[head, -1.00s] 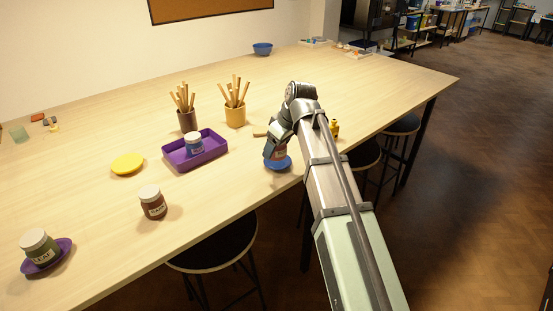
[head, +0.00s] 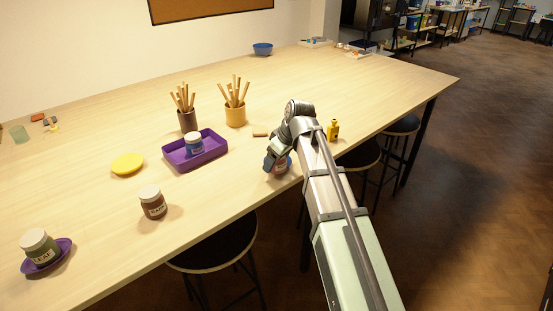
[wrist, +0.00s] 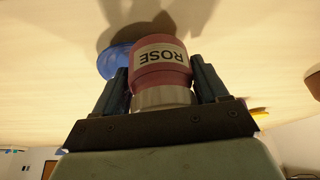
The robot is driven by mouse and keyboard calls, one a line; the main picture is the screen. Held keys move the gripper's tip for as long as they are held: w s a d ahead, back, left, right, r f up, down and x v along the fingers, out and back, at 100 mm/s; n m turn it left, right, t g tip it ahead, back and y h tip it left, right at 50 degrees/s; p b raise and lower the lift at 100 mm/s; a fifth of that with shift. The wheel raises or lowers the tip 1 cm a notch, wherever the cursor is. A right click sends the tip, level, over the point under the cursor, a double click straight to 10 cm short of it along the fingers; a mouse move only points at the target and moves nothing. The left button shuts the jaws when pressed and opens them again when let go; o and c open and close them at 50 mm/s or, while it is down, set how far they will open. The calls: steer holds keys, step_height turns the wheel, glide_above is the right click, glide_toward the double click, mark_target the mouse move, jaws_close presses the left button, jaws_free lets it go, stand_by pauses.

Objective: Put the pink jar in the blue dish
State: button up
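The pink jar (wrist: 161,60), labelled ROSE with a pale lid, sits between the two fingers of my gripper (wrist: 164,85), which are closed against its sides. In the head view the jar (head: 281,168) shows just below my gripper (head: 275,160), near the table's front edge. The blue dish (wrist: 112,63) shows beyond the jar and to its left in the wrist view, partly covered by the jar and a finger. In the head view the dish is mostly hidden behind jar and gripper. I cannot tell whether the jar touches it.
A small yellow bottle (head: 333,131) stands right of my arm. A purple tray (head: 180,164) with a blue jar (head: 194,144), a brown jar (head: 153,203) and a yellow dish (head: 127,163) are to the left. Two stick-filled cups stand behind. Stools line the front edge.

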steer(key=o, duration=0.4)
steer(key=shift+r, duration=0.1)
steer(key=v, duration=1.2)
